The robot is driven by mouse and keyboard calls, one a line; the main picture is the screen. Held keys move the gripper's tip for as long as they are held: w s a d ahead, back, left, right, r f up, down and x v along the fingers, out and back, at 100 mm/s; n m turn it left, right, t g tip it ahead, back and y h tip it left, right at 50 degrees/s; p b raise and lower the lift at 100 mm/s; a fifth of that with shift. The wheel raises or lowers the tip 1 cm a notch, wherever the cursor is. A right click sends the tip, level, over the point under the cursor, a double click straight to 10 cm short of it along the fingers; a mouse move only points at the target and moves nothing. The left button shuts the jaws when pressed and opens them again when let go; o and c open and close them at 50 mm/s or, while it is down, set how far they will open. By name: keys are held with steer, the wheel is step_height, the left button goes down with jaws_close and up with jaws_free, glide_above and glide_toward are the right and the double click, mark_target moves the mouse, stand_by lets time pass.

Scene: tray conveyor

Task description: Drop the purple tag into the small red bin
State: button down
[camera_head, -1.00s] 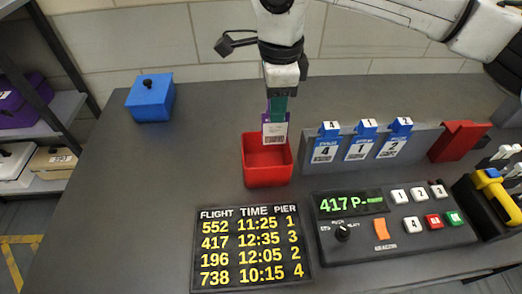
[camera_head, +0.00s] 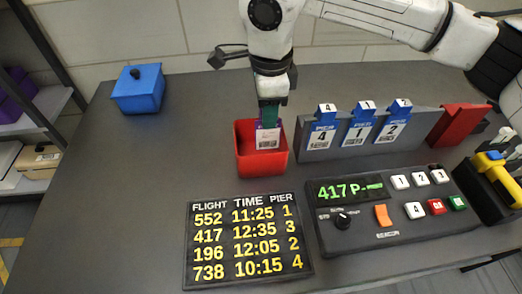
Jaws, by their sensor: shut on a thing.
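The purple tag (camera_head: 268,134) has a white printed label and hangs upright from my gripper (camera_head: 269,112). My gripper points down and is shut on the tag's top end; the green fingers hide part of its purple edge. The small red bin (camera_head: 247,164) is an open box on the grey counter. The tag's lower part is in front of or within the bin's opening as seen from the head camera; its exact depth in the bin is hard to tell.
A grey rack (camera_head: 424,121) with blue tags 4, 1 and 2 stands right of the bin. A flight board (camera_head: 247,240) and a button console (camera_head: 398,234) lie in front. A lidded blue box (camera_head: 137,93) is at the back left. The left counter is clear.

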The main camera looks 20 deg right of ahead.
steer(key=c, duration=0.7)
jaws_free()
steer(key=r, duration=1)
steer(key=shift+s+a+r, duration=0.15)
steer(key=shift+s+r, duration=0.25)
